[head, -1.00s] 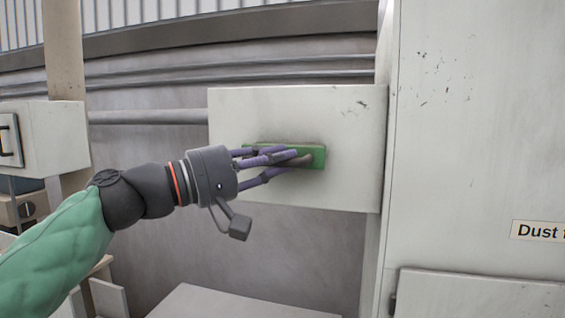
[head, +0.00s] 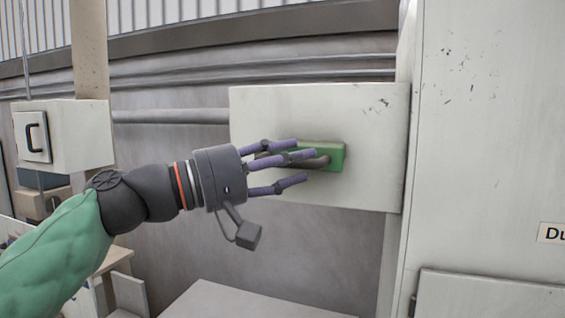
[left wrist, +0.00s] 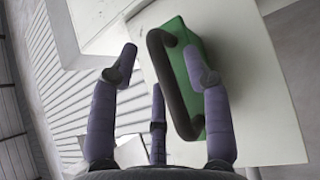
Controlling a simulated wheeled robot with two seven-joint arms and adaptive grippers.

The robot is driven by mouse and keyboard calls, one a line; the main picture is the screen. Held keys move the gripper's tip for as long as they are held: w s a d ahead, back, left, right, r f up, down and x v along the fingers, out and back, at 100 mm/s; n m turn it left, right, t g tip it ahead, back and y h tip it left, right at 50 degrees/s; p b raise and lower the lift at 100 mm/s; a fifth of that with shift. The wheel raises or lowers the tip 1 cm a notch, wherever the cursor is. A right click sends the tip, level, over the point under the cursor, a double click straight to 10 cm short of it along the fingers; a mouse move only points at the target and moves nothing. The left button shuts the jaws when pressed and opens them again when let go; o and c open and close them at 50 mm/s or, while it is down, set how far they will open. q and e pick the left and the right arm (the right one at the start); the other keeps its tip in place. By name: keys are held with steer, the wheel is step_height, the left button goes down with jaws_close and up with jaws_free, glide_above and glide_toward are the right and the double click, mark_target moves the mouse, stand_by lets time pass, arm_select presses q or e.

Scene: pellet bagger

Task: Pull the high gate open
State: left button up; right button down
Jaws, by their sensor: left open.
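The high gate is a pale panel (head: 380,130) with a green block (head: 334,158) and a dark bar handle (head: 318,163) on its front. My left gripper (head: 298,162) is in front of the block, its purple fingers open and spread. In the left wrist view, the dark handle (left wrist: 172,85) stands off the green block (left wrist: 190,62). The handle lies between the open fingers (left wrist: 166,75), nearer the right finger. I cannot tell whether any finger touches it. The fingers hide part of the handle in the head view. My right gripper is not in view.
A large pale cabinet (head: 485,130) with a partly seen label stands at the right. A smaller box with a black handle (head: 70,135) is at the left. Horizontal pipes (head: 170,116) run along the wall behind. A pale surface (head: 240,303) lies below the gate.

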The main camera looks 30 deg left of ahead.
arm_select(q)
steer(key=shift+a, duration=0.1)
steer(key=v, duration=1.1)
steer(key=shift+s, duration=0.4)
stand_by(0.3)
steer(key=shift+s+a, duration=0.1)
stand_by(0.5)
steer(key=shift+f, duration=0.1)
